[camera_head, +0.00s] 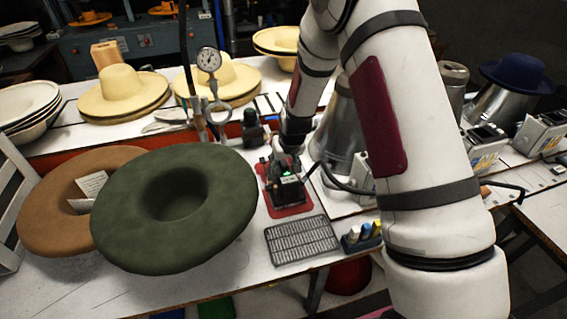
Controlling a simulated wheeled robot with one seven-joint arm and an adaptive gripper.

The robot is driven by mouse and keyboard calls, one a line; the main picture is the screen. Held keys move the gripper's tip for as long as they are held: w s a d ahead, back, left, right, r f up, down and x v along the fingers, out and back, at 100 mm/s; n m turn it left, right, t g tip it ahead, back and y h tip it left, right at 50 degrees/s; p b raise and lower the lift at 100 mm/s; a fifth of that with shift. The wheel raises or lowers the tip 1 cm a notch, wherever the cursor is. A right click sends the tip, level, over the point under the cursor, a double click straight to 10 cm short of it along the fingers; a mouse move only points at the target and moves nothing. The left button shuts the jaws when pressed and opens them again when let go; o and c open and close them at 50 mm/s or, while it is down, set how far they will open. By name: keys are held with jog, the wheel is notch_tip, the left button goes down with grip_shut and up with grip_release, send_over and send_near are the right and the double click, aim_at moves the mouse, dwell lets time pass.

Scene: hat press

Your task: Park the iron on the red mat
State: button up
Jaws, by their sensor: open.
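The red mat (299,210) lies on the white bench near the middle of the view. The iron (290,192) is a small dark shape with a green light, standing over the mat. Its base is hard to make out, so I cannot tell whether it sits fully flat. My gripper (287,161) is open and reaches down from above at the iron's upper part. The fingers blend with the dark iron, and I cannot tell whether they touch it.
A metal grate (301,239) lies just in front of the mat. Small bottles (362,236) stand right of it. A green hat (220,205) and a brown hat (48,215) are at left. A gauge (209,59) stands behind. A dark cord (345,187) runs right of the iron.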

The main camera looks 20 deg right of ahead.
jog(key=s+f+v, duration=0.1)
jog(key=s+v, duration=0.1)
jog(key=v, duration=2.2)
jog(key=s+r, duration=0.6)
jog(key=s, duration=0.6)
jog(key=s+r+t, duration=0.1)
jog(key=s+r, duration=0.5)
jog(key=s, duration=0.6)
jog(key=shift+s+a, duration=0.15)
jog(key=shift+s, duration=0.1)
jog(key=shift+r, duration=0.1)
